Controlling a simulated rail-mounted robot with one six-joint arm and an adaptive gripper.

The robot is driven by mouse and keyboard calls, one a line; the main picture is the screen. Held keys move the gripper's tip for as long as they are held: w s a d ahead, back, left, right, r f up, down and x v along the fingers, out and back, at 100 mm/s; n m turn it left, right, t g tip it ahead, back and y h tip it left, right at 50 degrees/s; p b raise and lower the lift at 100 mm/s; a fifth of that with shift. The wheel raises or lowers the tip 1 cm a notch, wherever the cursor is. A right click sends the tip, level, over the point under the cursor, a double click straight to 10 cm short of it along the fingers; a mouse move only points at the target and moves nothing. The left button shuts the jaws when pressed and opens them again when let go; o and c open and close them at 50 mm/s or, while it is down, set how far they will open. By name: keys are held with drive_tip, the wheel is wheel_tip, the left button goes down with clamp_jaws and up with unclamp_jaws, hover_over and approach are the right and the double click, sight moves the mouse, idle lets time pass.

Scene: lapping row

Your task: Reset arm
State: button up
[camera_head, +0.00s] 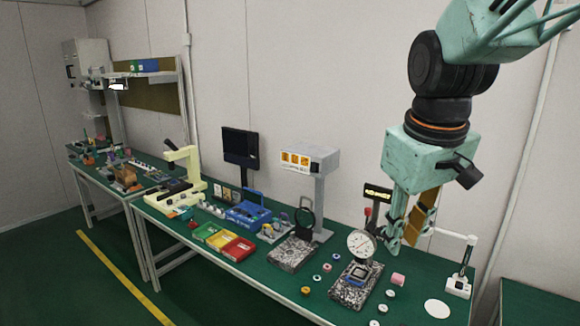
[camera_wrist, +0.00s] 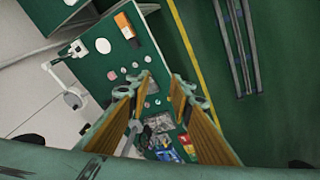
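My gripper (camera_head: 402,243) hangs from my green arm at the right of the head view, above the right end of the green-topped bench (camera_head: 260,275). Its fingers point down, past the dial gauge (camera_head: 361,244) in the picture. In the wrist view my gripper (camera_wrist: 162,88) shows two fingers with tan inner pads set apart. Nothing is held between them; bench items show through the gap. The fingers and palm hide part of the bench.
A granite stand (camera_head: 353,286) carries the gauge, with small rings and blocks around it. A white post stand (camera_head: 458,284) is at the right end. Bins (camera_head: 237,249), a grey box on a post (camera_head: 310,160) and a dark monitor (camera_head: 240,146) stand farther left. Floor in front is open.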

drive_tip(key=s+a+r+m+t, duration=0.1)
drive_tip(key=s+m, duration=0.3)
drive_tip(key=s, duration=2)
drive_tip(key=shift+s+a+r+y, duration=0.15)
drive_tip(key=shift+s+y, duration=0.15)
drive_tip(key=shift+s, duration=0.1)
